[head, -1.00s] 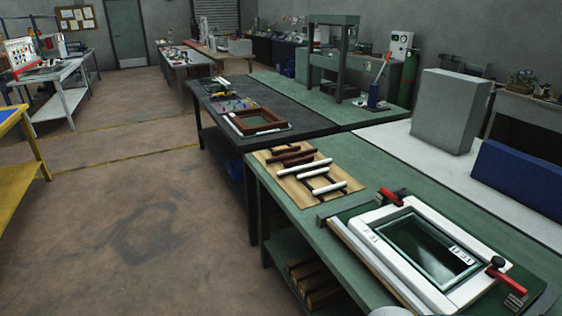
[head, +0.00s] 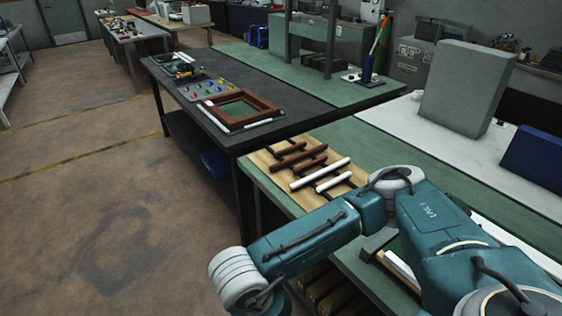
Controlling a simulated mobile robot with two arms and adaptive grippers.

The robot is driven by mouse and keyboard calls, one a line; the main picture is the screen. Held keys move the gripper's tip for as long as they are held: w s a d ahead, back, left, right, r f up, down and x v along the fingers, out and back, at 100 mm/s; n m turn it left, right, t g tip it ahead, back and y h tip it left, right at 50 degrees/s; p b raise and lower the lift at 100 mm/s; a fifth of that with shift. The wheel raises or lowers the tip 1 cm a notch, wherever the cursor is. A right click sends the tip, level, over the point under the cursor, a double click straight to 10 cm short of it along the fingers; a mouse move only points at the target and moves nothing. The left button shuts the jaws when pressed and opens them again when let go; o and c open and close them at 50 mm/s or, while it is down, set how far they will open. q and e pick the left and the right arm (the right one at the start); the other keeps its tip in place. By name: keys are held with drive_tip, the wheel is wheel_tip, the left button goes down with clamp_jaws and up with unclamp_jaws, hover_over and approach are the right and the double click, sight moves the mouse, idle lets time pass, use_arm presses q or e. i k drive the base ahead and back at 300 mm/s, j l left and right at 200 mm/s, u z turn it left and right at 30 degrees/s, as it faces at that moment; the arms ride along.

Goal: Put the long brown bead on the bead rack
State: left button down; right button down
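The bead rack is a light wooden board (head: 259,160) with dark crossbars on the green bench in the head view. Dark brown beads (head: 301,155) lie across its upper part, some long and some shorter; I cannot tell for sure which one is the long brown bead. A long white bead (head: 320,172) and a shorter white bead (head: 334,181) lie lower on it. My teal arm comes in from the lower right and crosses in front of the rack's lower right part. No gripper fingers show in the view.
A dark table (head: 160,80) behind the rack holds a brown frame (head: 272,105) with white strips beside it, and small coloured parts. A grey block (head: 465,88) and a blue block (head: 535,160) stand on the white surface at right. Floor is clear at left.

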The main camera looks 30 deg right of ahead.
sight(281, 145)
drive_tip(key=i+j+z, duration=0.1)
drive_tip(key=i, duration=1.1)
